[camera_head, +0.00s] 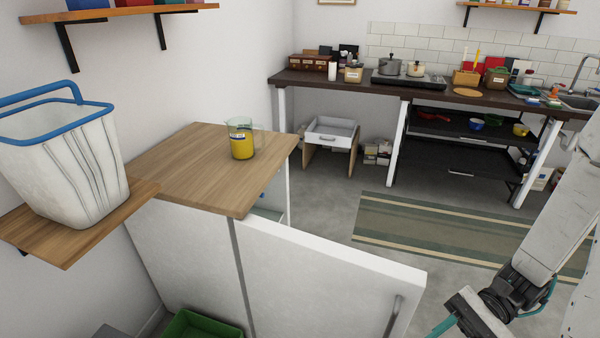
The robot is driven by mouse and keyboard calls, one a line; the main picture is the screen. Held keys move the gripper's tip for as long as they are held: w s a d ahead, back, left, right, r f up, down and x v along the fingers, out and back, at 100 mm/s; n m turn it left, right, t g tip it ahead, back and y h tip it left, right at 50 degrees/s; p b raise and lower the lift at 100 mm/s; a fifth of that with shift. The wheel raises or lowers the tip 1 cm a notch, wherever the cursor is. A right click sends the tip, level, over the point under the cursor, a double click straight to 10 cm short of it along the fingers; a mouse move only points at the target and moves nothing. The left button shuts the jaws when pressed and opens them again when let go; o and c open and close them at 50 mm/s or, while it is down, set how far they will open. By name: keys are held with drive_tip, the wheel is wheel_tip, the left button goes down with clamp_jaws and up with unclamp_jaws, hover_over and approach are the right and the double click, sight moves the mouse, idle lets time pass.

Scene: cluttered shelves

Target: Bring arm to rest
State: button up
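My arm comes in from the right edge of the head view, white with a dark wrist. My gripper (455,322) is at the lower right, partly cut off by the bottom edge. A teal finger part shows, but the fingertips are not clear, so I cannot tell if it is open or shut. No object shows in it. It is in front of and right of the open white cabinet door (325,275), apart from it in the picture.
A measuring jug with yellow contents (241,140) stands on the wooden cabinet top (180,165). A white basket (65,165) sits on a wall shelf at left. A green crate (195,328) is below. A striped rug (440,232) lies on open floor before the dark counter (440,88).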

wheel_tip(320, 180, up, 23)
drive_tip(key=s+n+t+h, duration=0.1)
drive_tip(key=n+t+h, duration=0.7)
drive_tip(key=h, duration=0.6)
drive_tip(key=n, duration=0.2)
drive_tip(key=shift+d+f+n, duration=0.2)
drive_tip(key=shift+d+n, duration=0.1)
drive_tip(key=shift+d, duration=0.1)
